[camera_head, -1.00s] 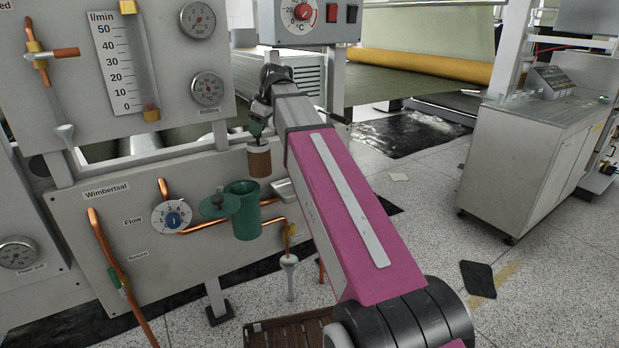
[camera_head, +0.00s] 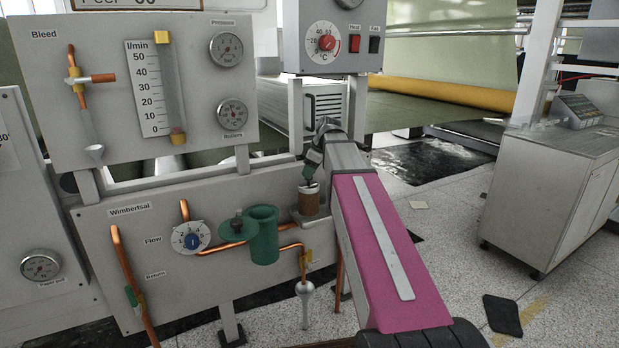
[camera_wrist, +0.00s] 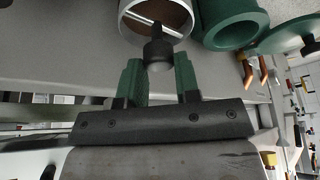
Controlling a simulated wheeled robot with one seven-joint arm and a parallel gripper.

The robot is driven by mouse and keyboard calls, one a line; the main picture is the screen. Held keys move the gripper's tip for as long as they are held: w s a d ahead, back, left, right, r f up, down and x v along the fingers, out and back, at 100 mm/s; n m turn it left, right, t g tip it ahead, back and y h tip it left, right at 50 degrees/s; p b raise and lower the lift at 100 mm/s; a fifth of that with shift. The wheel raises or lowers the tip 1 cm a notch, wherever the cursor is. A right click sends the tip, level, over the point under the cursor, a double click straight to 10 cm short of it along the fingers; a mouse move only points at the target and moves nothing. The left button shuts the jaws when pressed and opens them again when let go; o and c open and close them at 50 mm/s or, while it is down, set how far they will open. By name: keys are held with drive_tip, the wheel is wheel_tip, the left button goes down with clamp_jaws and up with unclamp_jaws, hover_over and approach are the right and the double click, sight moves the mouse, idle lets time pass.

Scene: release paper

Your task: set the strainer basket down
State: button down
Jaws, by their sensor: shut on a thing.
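The strainer basket (camera_head: 309,203) is a brown cylinder with a pale rim and a dark knob. It is upright at the small grey tray (camera_head: 298,216), right of the green strainer pot (camera_head: 264,240); I cannot tell whether its base touches the tray. My gripper (camera_head: 312,170) is above it. In the wrist view, the green fingers of my gripper (camera_wrist: 158,82) stand either side of the basket's dark knob (camera_wrist: 158,52), shut on it. The basket's round rim (camera_wrist: 128,22) shows beyond, cut off by the frame edge.
The pot's green lid (camera_head: 238,230) is swung to the left, leaving the pot open. Copper pipes (camera_head: 225,244) and a flow dial (camera_head: 191,238) are on the panel. A grey control box (camera_head: 333,40) hangs above.

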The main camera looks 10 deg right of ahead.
drive_tip(key=shift+f, duration=1.15)
drive_tip(key=c, duration=0.8)
unclamp_jaws()
drive_tip(key=v, duration=1.2)
drive_tip(key=shift+s, duration=0.1)
